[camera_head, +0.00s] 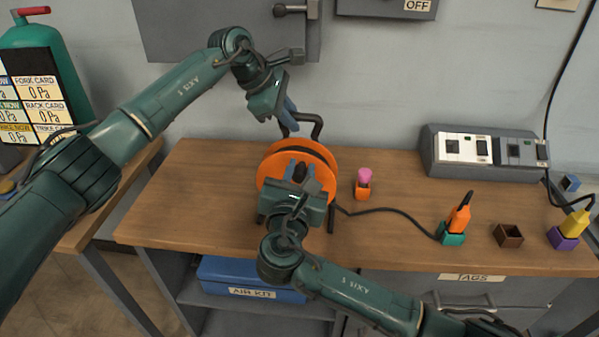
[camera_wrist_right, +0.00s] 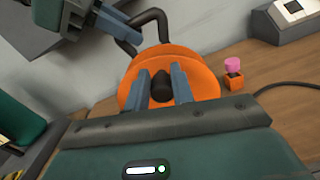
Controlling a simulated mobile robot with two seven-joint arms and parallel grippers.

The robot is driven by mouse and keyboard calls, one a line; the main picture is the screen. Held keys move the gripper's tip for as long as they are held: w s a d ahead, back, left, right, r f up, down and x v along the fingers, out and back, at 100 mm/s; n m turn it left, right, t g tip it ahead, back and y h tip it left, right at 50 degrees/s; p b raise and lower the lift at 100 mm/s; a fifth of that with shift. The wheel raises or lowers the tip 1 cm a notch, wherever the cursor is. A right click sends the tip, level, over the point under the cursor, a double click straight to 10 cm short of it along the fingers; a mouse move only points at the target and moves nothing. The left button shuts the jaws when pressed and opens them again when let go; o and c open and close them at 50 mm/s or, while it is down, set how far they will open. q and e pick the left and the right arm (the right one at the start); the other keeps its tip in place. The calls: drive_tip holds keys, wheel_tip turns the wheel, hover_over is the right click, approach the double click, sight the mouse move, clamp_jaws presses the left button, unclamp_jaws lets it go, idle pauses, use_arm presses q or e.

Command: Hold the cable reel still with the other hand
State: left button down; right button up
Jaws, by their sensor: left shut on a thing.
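The cable reel is an orange drum (camera_head: 328,168) with a black tube frame, standing on the wooden bench; its orange face (camera_wrist_right: 203,80) fills the middle of the right wrist view. My left gripper (camera_head: 289,113) is shut on the reel's black top handle (camera_head: 316,126), behind the drum. It also shows at the top left of the right wrist view (camera_wrist_right: 112,25). My right gripper (camera_head: 300,172) is in front of the drum. Its two blue fingers stand apart on either side of the black hub knob (camera_wrist_right: 162,86); whether they touch it is unclear.
A black cable (camera_head: 385,210) runs right from the reel to an orange plug in a green socket (camera_head: 450,238). A pink-topped orange piece (camera_head: 363,185) stands close beside the reel. A brown box (camera_head: 508,235), a yellow plug in a purple socket (camera_head: 568,232) and a grey panel (camera_head: 485,175) are further right.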

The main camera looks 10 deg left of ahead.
drive_tip(key=o, duration=0.4)
drive_tip(key=shift+f, duration=0.5)
drive_tip(key=shift+r, duration=0.1)
drive_tip(key=shift+s, duration=0.1)
drive_tip(key=s, duration=1.2)
drive_tip(key=shift+a, duration=0.4)
drive_tip(key=shift+o, duration=0.6)
drive_tip(key=w+n, duration=0.1)
drive_tip(key=w, duration=0.3)
drive_tip(key=w+n, duration=0.1)
drive_tip(key=w, duration=0.3)
drive_tip(key=w+d, duration=0.1)
drive_tip(key=w, duration=0.4)
drive_tip(key=shift+f+n, duration=0.4)
drive_tip(key=shift+s, duration=0.1)
